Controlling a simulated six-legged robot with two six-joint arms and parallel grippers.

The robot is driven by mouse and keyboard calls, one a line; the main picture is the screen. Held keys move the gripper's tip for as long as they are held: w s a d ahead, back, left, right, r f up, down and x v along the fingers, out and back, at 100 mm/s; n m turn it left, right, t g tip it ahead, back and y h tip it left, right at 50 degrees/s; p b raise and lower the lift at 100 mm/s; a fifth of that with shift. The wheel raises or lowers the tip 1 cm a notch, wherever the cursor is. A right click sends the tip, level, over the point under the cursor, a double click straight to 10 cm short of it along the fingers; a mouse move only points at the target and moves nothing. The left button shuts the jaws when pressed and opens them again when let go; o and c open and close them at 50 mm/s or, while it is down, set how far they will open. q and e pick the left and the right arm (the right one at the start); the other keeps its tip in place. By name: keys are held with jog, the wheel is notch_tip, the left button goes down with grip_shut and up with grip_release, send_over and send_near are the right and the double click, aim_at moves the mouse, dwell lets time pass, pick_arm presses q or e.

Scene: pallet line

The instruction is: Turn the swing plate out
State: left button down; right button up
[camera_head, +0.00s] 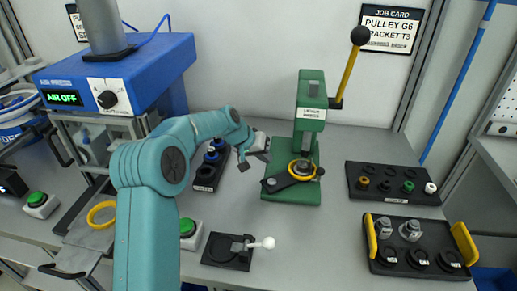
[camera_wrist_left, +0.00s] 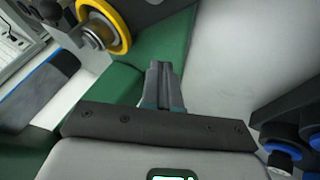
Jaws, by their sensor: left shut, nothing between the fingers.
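The green press (camera_head: 311,100) stands upright at the back of the bench, on a green base (camera_head: 292,196). The dark swing plate (camera_head: 277,183) lies low on the press, its arm pointing front-left. A yellow ring (camera_head: 302,168) with a metal centre sits at its right end. The ring also shows at the upper left of the left wrist view (camera_wrist_left: 112,25). My left gripper (camera_head: 262,152) is to the left of the press, apart from the plate. Its fingers (camera_wrist_left: 162,75) are shut and empty, over the green base in the wrist view. My right gripper is not visible.
A dark holder with blue-ringed parts (camera_head: 207,172) stands just left of my gripper. Black trays (camera_head: 391,172) with small parts lie at the right. A black fixture with a white-knobbed handle (camera_head: 229,252) is in front. The press's yellow lever (camera_head: 348,72) rises at its right.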

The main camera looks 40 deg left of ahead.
aim_at(292, 172)
pick_arm(q)
jog(key=shift+x, duration=1.1)
jog(key=w+d, duration=0.1)
jog(key=d+p, duration=0.1)
jog(key=shift+w+d, duration=0.5)
jog(key=shift+d, duration=0.15)
jog(key=shift+w+f, duration=0.1)
jog(key=shift+f, duration=0.05)
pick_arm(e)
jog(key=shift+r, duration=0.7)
pick_arm(q)
jog(key=shift+a, duration=0.1)
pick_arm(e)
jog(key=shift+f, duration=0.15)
